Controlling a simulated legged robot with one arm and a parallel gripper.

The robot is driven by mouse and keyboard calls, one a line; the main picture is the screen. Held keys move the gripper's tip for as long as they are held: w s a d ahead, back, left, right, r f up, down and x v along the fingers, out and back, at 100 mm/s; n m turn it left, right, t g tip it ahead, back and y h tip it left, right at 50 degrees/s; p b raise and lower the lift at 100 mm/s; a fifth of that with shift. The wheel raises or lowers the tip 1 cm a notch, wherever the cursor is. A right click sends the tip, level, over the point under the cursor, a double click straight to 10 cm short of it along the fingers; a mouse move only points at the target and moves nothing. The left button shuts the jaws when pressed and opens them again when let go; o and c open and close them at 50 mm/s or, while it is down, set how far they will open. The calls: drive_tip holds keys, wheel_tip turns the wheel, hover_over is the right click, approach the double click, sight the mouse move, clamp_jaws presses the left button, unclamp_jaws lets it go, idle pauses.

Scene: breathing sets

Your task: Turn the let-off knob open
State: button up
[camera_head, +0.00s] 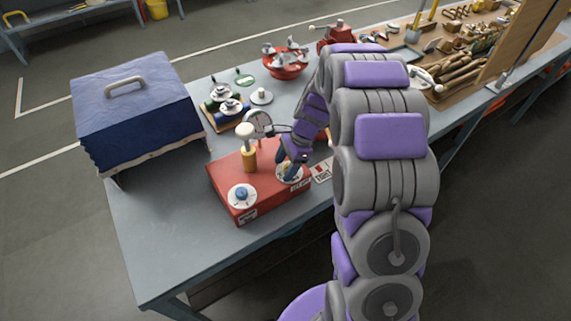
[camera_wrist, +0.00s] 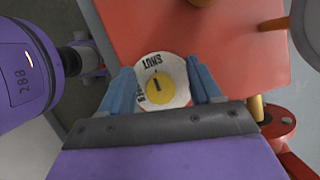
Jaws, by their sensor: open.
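A red box (camera_head: 228,180) on the bench carries two round white dials. The nearer dial (camera_head: 242,195) has a blue centre. The other dial, under my gripper (camera_head: 291,167), shows in the wrist view as a white disc with a yellow knob (camera_wrist: 159,87) and a dark pointer mark. The word SHUT appears upside down on its white disc (camera_wrist: 150,64). A small label sits on the box front below it, too small to read surely. My gripper (camera_wrist: 162,82) is open, its blue fingers on either side of the dial. Whether they touch it I cannot tell.
A wooden-coloured post with a pale top (camera_head: 248,150) and a round gauge (camera_head: 259,122) stand by the box. A blue covered case (camera_head: 135,105) is at left. A tray of valve parts (camera_head: 226,105) and a red bowl (camera_head: 286,68) lie behind. The bench's front left is clear.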

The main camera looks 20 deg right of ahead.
drive_tip(key=shift+d, duration=1.15)
drive_tip(key=shift+c, duration=0.6)
drive_tip(key=shift+d, duration=0.45)
drive_tip(key=c, duration=0.3)
drive_tip(key=shift+a, duration=1)
drive_tip(key=c, duration=0.6)
drive_tip(key=shift+d, duration=0.1)
drive_tip(key=shift+d, duration=0.1)
